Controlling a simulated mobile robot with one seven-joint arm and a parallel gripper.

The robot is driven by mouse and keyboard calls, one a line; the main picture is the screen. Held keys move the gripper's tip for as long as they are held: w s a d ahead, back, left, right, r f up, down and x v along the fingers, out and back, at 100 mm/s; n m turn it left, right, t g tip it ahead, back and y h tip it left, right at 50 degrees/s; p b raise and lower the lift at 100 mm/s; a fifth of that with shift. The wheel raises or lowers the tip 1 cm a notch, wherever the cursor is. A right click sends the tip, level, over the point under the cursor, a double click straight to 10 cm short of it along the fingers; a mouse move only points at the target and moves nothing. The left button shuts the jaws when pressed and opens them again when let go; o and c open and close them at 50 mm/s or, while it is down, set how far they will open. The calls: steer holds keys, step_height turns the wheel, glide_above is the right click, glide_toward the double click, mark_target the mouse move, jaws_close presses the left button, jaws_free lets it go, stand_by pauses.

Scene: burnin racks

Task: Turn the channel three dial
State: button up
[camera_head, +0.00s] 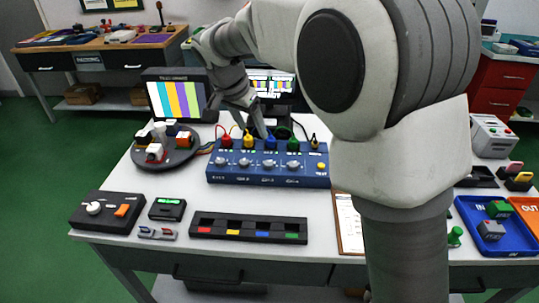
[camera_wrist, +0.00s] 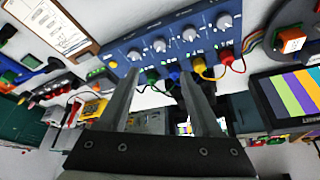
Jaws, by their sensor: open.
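A blue channel box (camera_head: 315,178) stands on the white table with a row of grey dials along its sloping face. Counting from the left, the third dial (camera_head: 269,163) sits in front of the blue plug (camera_head: 271,142). In the wrist view the row is upside down, and that dial (camera_wrist: 160,45) shows between the finger lines, beyond the tips. The labels are too small to read surely. My gripper (camera_head: 260,134) is above the back edge of the box, near the yellow and blue plugs. Its fingers (camera_wrist: 157,76) are apart, with nothing held. They appear clear of the dials.
Coloured plugs with cables rise behind the dials. A turntable (camera_head: 165,158) stands left, a monitor (camera_head: 178,98) behind it. A black slotted tray (camera_head: 248,228) and a clipboard (camera_head: 348,222) lie in front. A blue tray (camera_head: 497,238) is at right. White tabletop between box and slotted tray is clear.

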mark_target(268, 163)
steer(key=b+x, duration=0.2)
steer(key=x, duration=1.4)
steer(key=shift+s+f, duration=0.1)
steer(key=shift+f, duration=0.05)
jaws_close()
